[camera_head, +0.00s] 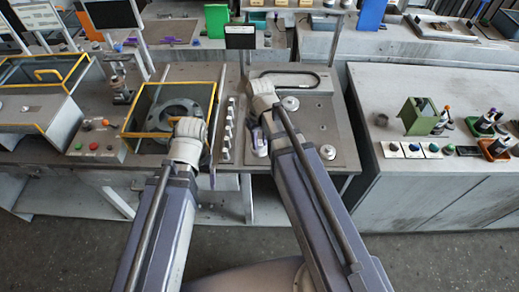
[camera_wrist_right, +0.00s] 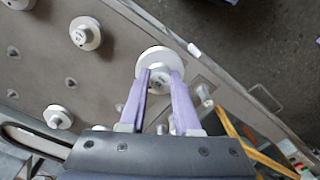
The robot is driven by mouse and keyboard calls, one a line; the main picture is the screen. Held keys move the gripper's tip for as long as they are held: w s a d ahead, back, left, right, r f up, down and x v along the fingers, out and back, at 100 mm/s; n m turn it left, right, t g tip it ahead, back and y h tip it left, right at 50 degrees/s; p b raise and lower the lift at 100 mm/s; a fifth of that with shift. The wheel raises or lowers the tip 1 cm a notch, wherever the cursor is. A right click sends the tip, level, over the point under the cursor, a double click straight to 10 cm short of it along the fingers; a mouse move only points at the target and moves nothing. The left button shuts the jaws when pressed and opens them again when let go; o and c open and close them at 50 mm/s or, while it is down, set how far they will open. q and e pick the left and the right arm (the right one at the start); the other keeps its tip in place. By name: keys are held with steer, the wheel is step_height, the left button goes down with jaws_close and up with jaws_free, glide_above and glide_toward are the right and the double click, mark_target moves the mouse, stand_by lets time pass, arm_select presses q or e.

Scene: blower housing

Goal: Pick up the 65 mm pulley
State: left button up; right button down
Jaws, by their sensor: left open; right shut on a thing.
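My right gripper (camera_wrist_right: 160,85) has its two purple fingers shut on the hub of a pale round pulley (camera_wrist_right: 153,58). I cannot read its size or tell whether it is clear of the plate. In the head view, my right gripper (camera_head: 258,146) points down at the left of the grey plate. Another pale pulley (camera_wrist_right: 85,33) lies apart on the plate, and a smaller one (camera_wrist_right: 58,117) lies nearer the gripper's base. The head view shows pulleys at the plate's back (camera_head: 290,103) and front right (camera_head: 328,152). My left gripper (camera_head: 212,168) is open beside the yellow-edged bay, partly hidden by its wrist.
A grey round housing (camera_head: 174,113) sits in the yellow-edged bay (camera_head: 143,133). A row of small pale parts (camera_head: 228,128) stands between bay and plate. A black cable (camera_head: 290,76) lies at the plate's back. A separate bench (camera_head: 390,82) stands right, across a gap.

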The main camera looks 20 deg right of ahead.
steer(key=shift+s+a+r+p, duration=0.15)
steer(key=shift+s+a, duration=0.05)
steer(key=shift+s, duration=0.5)
steer(key=shift+s+a+r+p, duration=0.1)
steer(key=shift+s+a+r, duration=0.1)
steer(key=shift+s, duration=0.55)
steer(key=shift+s+a+r+p, duration=0.15)
steer(key=shift+s+a, duration=0.05)
steer(key=shift+s, duration=0.5)
